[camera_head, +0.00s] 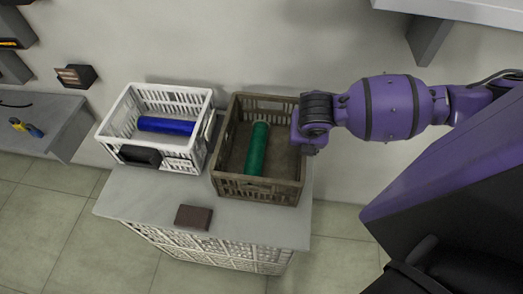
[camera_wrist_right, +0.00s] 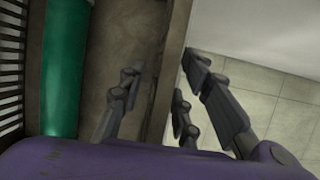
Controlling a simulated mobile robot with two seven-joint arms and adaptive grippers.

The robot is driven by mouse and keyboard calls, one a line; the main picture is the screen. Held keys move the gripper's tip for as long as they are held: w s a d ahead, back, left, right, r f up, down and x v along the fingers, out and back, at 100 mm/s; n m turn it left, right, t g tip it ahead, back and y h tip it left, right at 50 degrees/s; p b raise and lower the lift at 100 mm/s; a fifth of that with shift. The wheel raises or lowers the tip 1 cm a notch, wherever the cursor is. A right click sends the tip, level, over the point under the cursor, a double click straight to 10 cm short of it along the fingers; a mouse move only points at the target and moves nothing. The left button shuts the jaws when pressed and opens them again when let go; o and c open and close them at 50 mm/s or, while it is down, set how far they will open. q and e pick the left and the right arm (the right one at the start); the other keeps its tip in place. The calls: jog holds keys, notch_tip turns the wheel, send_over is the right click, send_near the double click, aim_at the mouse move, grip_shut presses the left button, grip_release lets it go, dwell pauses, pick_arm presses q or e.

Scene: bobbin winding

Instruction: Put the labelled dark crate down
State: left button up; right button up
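The dark brown slatted crate (camera_head: 257,190) stands level on the grey table, as far as I can see, with a green roll (camera_head: 257,148) inside. No label can be made out on it. My right gripper (camera_head: 306,143) is at the crate's right wall. In the right wrist view the gripper (camera_wrist_right: 160,85) has one finger inside the crate and the others outside, with the wall (camera_wrist_right: 168,75) between them. Whether they press on the wall is unclear. The green roll also shows there (camera_wrist_right: 65,65). My left gripper is not in view.
A white crate (camera_head: 180,163) with a blue roll (camera_head: 166,126) stands close to the dark crate's left. A dark brown block (camera_head: 194,217) lies on the table (camera_head: 255,228) in front. The table's front strip is otherwise clear. A second grey table (camera_head: 50,115) is at the far left.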

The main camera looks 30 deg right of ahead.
jog(key=shift+d+f, duration=0.1)
jog(key=shift+f, duration=0.1)
grip_shut()
jog(key=shift+w+r, duration=0.1)
jog(key=shift+w, duration=0.05)
